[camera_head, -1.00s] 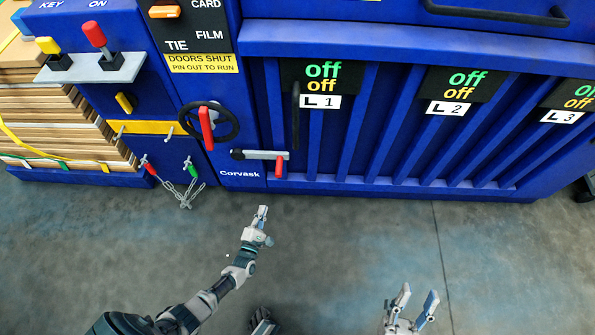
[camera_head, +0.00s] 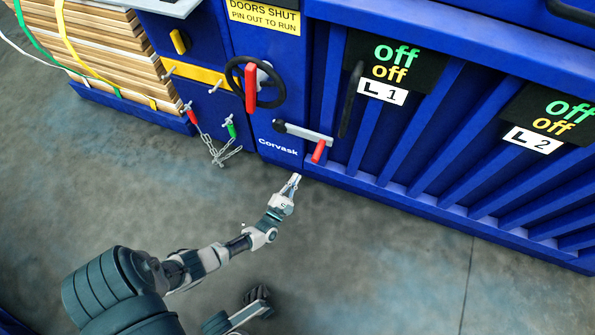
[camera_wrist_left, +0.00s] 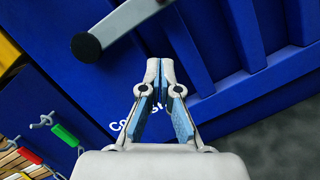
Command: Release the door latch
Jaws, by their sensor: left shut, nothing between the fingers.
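The blue baler's front carries a grey latch lever (camera_head: 303,133) with a dark knob at its left end and a red grip (camera_head: 318,151) hanging at its right end. Above and left of it is a black handwheel (camera_head: 254,82) with a red handle (camera_head: 251,88). My left gripper (camera_head: 295,180) is below the lever, apart from it, and points up toward the baler. In the left wrist view the left gripper (camera_wrist_left: 160,65) has its fingertips together and empty. The lever's grey bar and dark knob (camera_wrist_left: 86,47) show beyond it, up and to the left.
Red and green pins hang on chains (camera_head: 222,153) left of the lever. A black door handle (camera_head: 350,99) stands right of the wheel. Strapped cardboard (camera_head: 110,50) is stacked at the left. The concrete floor (camera_head: 380,250) before the baler is clear.

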